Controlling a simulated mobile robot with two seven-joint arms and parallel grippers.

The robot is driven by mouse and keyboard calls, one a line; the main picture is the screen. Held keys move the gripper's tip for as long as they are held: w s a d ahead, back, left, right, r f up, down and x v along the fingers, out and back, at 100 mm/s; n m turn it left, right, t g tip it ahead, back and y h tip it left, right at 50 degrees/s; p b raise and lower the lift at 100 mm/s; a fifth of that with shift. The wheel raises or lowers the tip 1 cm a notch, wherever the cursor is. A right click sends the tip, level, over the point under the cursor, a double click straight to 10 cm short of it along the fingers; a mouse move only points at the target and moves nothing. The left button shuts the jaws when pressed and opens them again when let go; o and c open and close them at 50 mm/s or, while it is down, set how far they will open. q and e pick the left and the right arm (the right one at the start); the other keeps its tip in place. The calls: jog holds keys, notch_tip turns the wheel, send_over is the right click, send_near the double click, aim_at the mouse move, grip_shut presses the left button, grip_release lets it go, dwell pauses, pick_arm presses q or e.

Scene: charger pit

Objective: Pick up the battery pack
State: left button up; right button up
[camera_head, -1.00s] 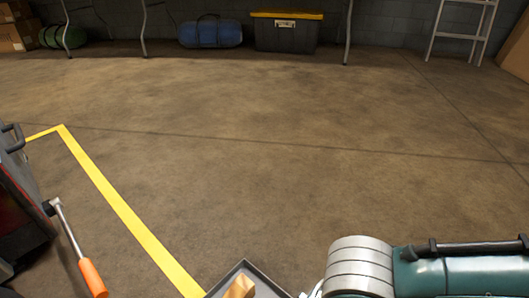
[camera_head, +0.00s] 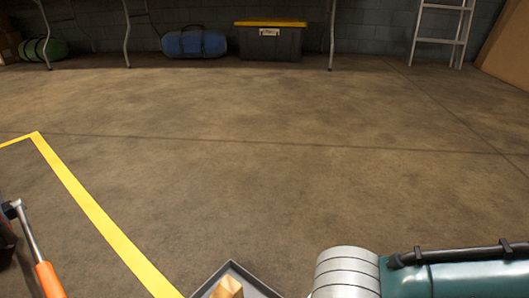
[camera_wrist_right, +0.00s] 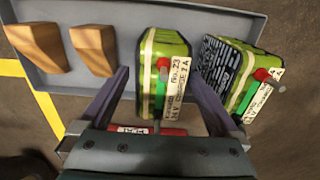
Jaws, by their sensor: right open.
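In the right wrist view, a green battery pack (camera_wrist_right: 165,75) with a white label and a red part stands on a grey tray (camera_wrist_right: 75,12). A second green battery pack (camera_wrist_right: 243,82) stands to its right, tilted in the picture. My right gripper (camera_wrist_right: 160,74) is open. Its fingers appear on either side of the left pack, with gaps visible; I cannot tell how deep they reach. The tray's corner also shows at the bottom of the head view (camera_head: 232,266). My left gripper is in neither view.
Two wooden blocks (camera_wrist_right: 36,45) (camera_wrist_right: 93,48) are on the tray, left of the packs. A red labelled item (camera_wrist_right: 150,131) lies partly hidden by my gripper. An orange-handled tool (camera_head: 48,279) is at the left. The floor beyond the yellow line (camera_head: 88,205) is clear.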

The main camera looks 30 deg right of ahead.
grip_shut()
dwell(0.7)
